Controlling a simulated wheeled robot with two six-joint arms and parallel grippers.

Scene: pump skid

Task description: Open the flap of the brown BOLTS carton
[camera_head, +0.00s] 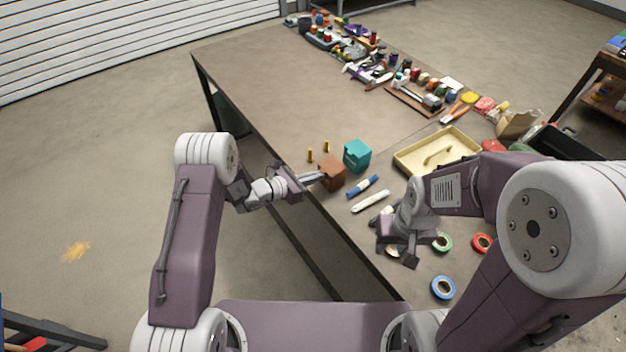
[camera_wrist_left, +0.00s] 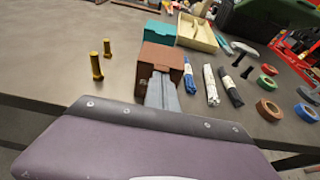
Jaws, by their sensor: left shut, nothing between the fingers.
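The brown carton (camera_head: 332,174) stands near the table's left edge. In the left wrist view the brown carton (camera_wrist_left: 161,62) is just ahead of my left gripper (camera_wrist_left: 163,95). My left gripper (camera_head: 318,177) is shut and empty, with its fingertips at the carton's near side; I cannot tell whether they touch it. The top of the carton looks covered, and no lettering is readable. My right gripper (camera_head: 402,254) hangs over the table's near part; its finger gap is not clear.
A teal carton (camera_head: 357,155) stands right behind the brown one. Two yellow bolts (camera_head: 310,155) stand upright to its left. The table's middle (camera_head: 270,80) is clear.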

